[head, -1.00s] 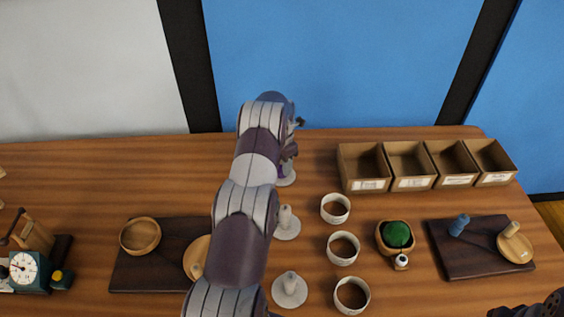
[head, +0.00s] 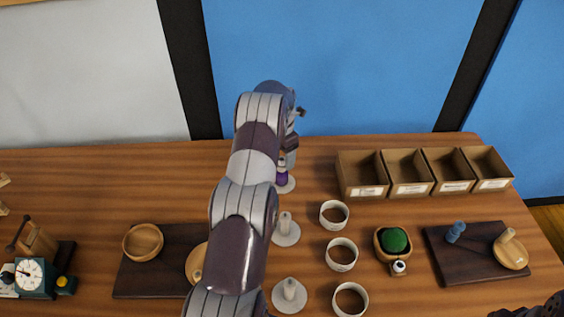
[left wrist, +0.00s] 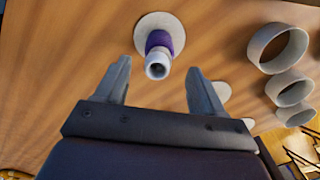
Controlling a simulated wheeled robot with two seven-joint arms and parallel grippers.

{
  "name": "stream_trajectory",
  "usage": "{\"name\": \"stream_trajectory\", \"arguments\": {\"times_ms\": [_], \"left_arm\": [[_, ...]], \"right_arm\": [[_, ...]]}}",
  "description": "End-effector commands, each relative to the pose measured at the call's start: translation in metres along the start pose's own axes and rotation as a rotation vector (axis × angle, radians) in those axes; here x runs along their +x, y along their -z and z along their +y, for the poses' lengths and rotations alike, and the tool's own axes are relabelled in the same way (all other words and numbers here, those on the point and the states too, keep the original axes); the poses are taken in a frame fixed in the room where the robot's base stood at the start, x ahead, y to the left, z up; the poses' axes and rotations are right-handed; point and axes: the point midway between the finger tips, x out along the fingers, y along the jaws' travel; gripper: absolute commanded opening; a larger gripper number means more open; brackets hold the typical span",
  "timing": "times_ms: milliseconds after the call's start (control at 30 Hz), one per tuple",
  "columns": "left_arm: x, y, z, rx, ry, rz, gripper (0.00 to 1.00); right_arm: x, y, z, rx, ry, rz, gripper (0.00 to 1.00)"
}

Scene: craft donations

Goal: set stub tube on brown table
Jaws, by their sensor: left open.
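A short tube with a purple band and a pale end (left wrist: 158,60) stands on a round white base (left wrist: 160,25) in the left wrist view. In the head view the purple tube (head: 282,174) shows on its base at the back, partly covered by my left arm. My left gripper (left wrist: 158,70) is open, its two fingers apart on either side of the tube's near end, with nothing held. In the head view its fingers are hidden behind the arm. The brown wooden table (head: 80,185) carries everything.
Two more white peg stands (head: 286,230) and several white rings (head: 341,254) are in the middle. Labelled cardboard bins (head: 361,178) stand at the back right. A green ball in a wooden bowl (head: 393,241), dark boards (head: 465,264) and a clock (head: 32,278) are around. The back left is clear.

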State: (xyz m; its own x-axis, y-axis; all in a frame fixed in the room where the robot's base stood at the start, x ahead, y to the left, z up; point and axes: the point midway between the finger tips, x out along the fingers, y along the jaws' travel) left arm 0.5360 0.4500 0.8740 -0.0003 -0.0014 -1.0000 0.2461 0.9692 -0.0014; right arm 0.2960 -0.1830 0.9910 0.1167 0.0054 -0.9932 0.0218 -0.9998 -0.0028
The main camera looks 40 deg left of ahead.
Motion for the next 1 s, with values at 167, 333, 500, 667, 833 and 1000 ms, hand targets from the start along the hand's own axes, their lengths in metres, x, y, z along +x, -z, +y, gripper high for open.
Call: {"name": "stream_trajectory", "arguments": {"times_ms": [167,333,500,667,833,1000], "left_arm": [[-0.047,0.000,0.000,0.000,-0.001,-0.001,0.69],[-0.062,-0.004,-0.012,0.100,-0.005,-0.005,0.69],[-0.120,-0.001,-0.114,0.925,-0.038,-0.023,0.69],[-0.161,0.063,-0.235,1.950,-0.097,-0.021,0.69],[-0.169,0.140,-0.303,2.681,-0.157,0.005,0.69],[-0.167,0.167,-0.319,2.912,-0.175,0.019,0.69]], "right_arm": [[-0.046,0.006,0.000,0.000,0.000,0.001,0.57],[-0.052,0.006,0.000,0.000,0.000,0.000,0.57],[-0.050,0.006,0.000,0.000,0.000,0.000,0.57],[-0.050,0.006,0.000,0.000,0.000,0.000,0.57],[-0.050,0.006,0.000,0.000,0.000,0.000,0.57],[-0.050,0.006,0.000,0.000,0.000,0.000,0.57]]}}
